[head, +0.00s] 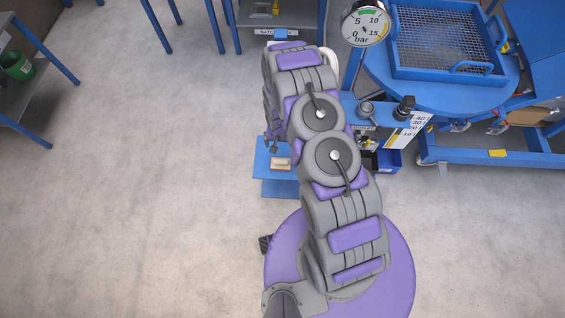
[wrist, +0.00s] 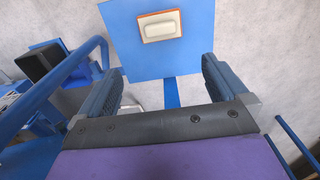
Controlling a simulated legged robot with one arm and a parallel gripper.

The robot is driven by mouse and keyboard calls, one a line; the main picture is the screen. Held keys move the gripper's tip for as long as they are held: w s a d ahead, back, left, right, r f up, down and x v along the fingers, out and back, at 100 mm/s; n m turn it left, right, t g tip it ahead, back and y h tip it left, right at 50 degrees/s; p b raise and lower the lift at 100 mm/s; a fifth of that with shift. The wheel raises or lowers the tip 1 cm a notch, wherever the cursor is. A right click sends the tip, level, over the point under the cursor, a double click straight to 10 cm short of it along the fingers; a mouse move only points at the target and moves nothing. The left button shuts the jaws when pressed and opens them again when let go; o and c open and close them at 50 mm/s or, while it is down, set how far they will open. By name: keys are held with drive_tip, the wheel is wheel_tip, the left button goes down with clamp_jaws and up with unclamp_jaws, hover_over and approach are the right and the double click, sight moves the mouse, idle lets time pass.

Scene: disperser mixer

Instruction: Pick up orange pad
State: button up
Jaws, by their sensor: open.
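The orange pad (wrist: 145,37) shows as a thin orange border around a whitish block (wrist: 160,28) that lies on it. Both are on a blue plate (wrist: 192,55) at the top of the wrist view. In the head view the block with its pad (head: 281,163) is small, on the blue plate (head: 263,150) left of my arm. My gripper (wrist: 160,82) is open and empty, its two fingers apart on either side of the plate's near edge, short of the pad. In the head view my arm hides most of the gripper.
A blue round table (head: 440,95) with a mesh tray (head: 393,68) and a pressure gauge (head: 365,23) stand at the upper right. A blue tubular rail (wrist: 50,88) runs left of my gripper. The floor (head: 150,180) on the left is clear.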

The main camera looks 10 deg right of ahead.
drive_tip(key=b, duration=0.2)
approach(280, 161)
drive_tip(key=shift+d+f+b, duration=0.95)
drive_tip(key=shift+f+b, duration=0.1)
drive_tip(key=shift+f, duration=0.15)
drive_tip(key=a+f+b, duration=0.1)
drive_tip(key=a+f, duration=0.2)
drive_tip(key=d+f, duration=0.1)
drive_tip(key=d+f+b, duration=0.1)
drive_tip(key=f, duration=0.1)
drive_tip(key=shift+f, duration=0.1)
drive_tip(key=shift+d+f, duration=0.1)
drive_tip(key=shift+d, duration=0.2)
drive_tip(key=shift+a, duration=0.95)
drive_tip(key=shift+c, duration=1.4)
drive_tip(key=c, duration=0.3)
drive_tip(key=shift+d, duration=0.8)
drive_tip(key=c, duration=0.5)
drive_tip(key=shift+a, duration=0.4)
drive_tip(key=shift+a+r, duration=0.25)
drive_tip(key=shift+r, duration=0.1)
wheel_tip(280, 161, up, 9)
drive_tip(key=p, duration=0.3)
drive_tip(key=shift+r, duration=0.2)
